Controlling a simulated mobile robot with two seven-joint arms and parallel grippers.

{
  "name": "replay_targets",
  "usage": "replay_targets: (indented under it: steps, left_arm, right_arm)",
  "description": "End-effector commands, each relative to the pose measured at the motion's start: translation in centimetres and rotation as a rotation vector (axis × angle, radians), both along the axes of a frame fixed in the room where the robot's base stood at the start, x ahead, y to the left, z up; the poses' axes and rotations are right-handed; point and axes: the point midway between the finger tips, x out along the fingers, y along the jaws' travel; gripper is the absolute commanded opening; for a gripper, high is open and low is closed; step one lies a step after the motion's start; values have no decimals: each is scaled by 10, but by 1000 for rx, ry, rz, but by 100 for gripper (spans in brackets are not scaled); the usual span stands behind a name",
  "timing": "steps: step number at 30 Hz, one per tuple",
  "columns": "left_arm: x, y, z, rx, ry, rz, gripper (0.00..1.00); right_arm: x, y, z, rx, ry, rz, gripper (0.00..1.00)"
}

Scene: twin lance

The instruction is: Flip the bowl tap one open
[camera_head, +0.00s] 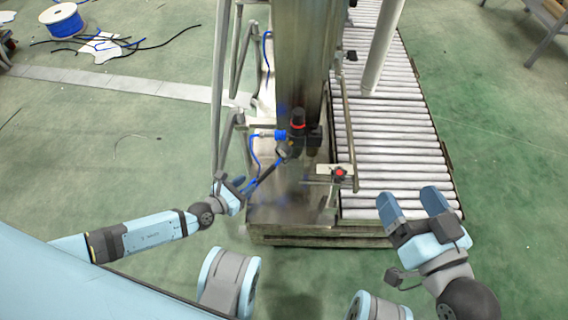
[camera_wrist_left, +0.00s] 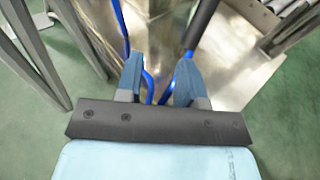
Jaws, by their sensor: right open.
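No bowl can be made out, and I cannot tell for sure which fitting is the bowl tap. A black fitting with a red top (camera_head: 297,126) sits on the steel column, with a dark bar (camera_head: 268,172) slanting down-left from it. My left gripper (camera_head: 243,184) is near the bar's lower end. In the left wrist view its two blue fingers (camera_wrist_left: 160,82) are apart, with blue hose showing between and behind them and the dark bar (camera_wrist_left: 203,22) beyond the right finger. Contact cannot be told. My right gripper (camera_head: 412,200) is open and empty over the front of the roller conveyor.
A steel column (camera_head: 304,60) stands on a metal base. A red knob on a bracket (camera_head: 339,173) is right of it. A roller conveyor (camera_head: 388,130) runs behind, and grey frame legs (camera_head: 219,90) stand left.

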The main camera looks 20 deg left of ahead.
Motion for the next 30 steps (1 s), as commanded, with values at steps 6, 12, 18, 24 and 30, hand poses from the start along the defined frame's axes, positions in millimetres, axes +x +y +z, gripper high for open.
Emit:
replay_targets:
  steps: [6, 12, 18, 24, 30]
  left_arm:
    - [-9, -1, 29, -130, -157, -120, 35]
    - [-16, -6, 37, -196, -187, -191, 35]
    - [3, -22, 37, -202, -189, -193, 35]
    - [39, -47, 36, -202, -188, -191, 35]
    - [70, -70, 36, -199, -187, -192, 35]
  right_arm:
    - [0, 0, 1, 4, -1, -3, 82]
    - [1, 0, 2, 6, -6, -4, 82]
    - [2, 1, -6, -1, 6, 1, 82]
    - [2, 2, -21, -26, 42, 15, 82]
    - [7, -3, -17, -60, -22, 11, 82]
